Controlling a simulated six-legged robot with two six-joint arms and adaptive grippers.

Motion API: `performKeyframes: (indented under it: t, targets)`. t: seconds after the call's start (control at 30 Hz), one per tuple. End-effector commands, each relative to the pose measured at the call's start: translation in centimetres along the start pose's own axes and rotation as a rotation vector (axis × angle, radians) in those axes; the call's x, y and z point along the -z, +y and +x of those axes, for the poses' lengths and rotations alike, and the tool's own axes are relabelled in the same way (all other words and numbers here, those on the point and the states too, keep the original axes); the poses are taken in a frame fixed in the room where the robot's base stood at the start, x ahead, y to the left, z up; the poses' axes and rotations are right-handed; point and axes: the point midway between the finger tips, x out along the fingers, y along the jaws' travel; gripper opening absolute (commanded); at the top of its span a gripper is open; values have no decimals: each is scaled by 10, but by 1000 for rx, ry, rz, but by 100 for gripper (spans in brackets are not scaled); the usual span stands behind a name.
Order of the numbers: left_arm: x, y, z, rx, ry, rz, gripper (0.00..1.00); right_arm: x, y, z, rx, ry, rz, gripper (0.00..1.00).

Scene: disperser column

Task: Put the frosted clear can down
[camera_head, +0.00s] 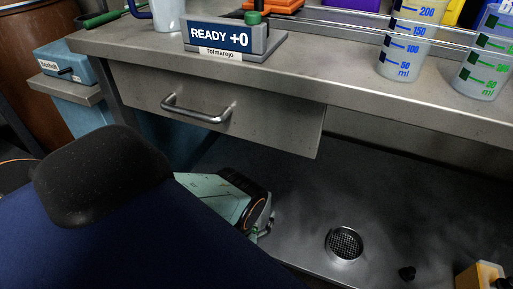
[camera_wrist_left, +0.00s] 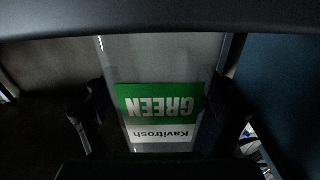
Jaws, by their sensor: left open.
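The frosted clear can (camera_wrist_left: 160,60) fills the middle of the left wrist view. It carries a green and white label reading "GREEN" and "Kavitrosh", upside down in this view. My left gripper (camera_wrist_left: 158,112) is open, with one dark finger on each side of the can. The frames do not show clearly whether the fingers touch it, nor what the can rests on. In the head view only part of my left arm's end (camera_head: 258,212) shows below the drawer, and I cannot make out the can there. My right gripper is not in view.
A steel counter (camera_head: 350,82) holds a "READY +0" sign (camera_head: 220,38) and two graduated beakers (camera_head: 405,45) (camera_head: 487,60). Below are a handled drawer (camera_head: 240,115) and a lower steel surface with a round drain (camera_head: 345,243). A yellow object (camera_head: 480,277) stands at lower right.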

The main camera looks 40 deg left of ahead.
Motion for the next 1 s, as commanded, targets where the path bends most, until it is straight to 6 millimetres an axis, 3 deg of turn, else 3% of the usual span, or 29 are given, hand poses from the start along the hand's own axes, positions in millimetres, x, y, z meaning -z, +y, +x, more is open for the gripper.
performKeyframes:
  t: [0.2,0.7,1.0]
  targets:
    - [3,0,1,0,0,0,84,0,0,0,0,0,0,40]
    - [3,0,-93,0,-3,-1,84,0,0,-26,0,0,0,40]
    - [3,0,-118,0,1,-2,84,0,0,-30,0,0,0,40]
